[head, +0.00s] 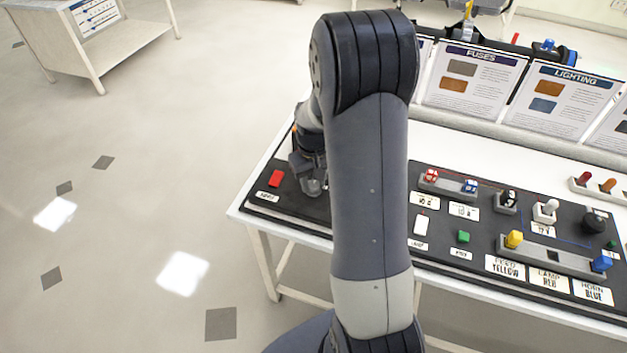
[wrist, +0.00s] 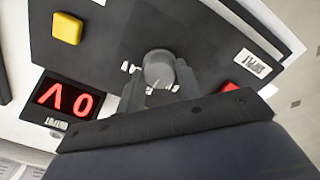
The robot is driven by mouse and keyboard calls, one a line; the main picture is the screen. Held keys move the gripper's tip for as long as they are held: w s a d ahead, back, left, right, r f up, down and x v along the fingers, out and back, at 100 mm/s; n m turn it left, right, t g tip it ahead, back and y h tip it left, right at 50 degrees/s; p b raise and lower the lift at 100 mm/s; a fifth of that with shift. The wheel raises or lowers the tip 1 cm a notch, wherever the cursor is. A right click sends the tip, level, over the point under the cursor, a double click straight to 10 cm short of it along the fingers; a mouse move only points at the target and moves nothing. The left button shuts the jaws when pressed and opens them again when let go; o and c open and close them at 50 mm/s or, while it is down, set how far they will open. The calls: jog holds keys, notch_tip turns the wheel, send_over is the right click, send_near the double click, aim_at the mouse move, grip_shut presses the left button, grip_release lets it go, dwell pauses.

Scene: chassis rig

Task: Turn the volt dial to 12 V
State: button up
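The volt dial (wrist: 158,66) is a round grey knob on the dark panel in the wrist view. A pale pointer line shows on its near side, and parts of white markings show beside it. My gripper (wrist: 160,84) is at the dial, its two fingers apart with the knob between them. Whether they touch its sides is hard to tell. The output display (wrist: 66,98) shows a red 0 V, upside down in this view. In the head view my gripper (head: 314,186) is low over the panel's left part, and my arm hides the dial and display.
A red button (head: 275,179) sits left of my gripper and shows in the wrist view (wrist: 232,87). A yellow button (wrist: 66,28) is on the panel. To the right are a white switch (head: 421,225), a green button (head: 463,237) and colored plugs. Upright cards (head: 473,80) line the back.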

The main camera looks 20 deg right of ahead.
aim_at(313, 183)
jog(key=o, duration=0.3)
jog(key=shift+o, duration=0.2)
notch_tip(313, 183, up, 11)
dwell(0.4)
jog(key=shift+f, duration=0.15)
notch_tip(313, 183, down, 11)
jog(key=shift+r, duration=0.15)
dwell(0.3)
dwell(0.4)
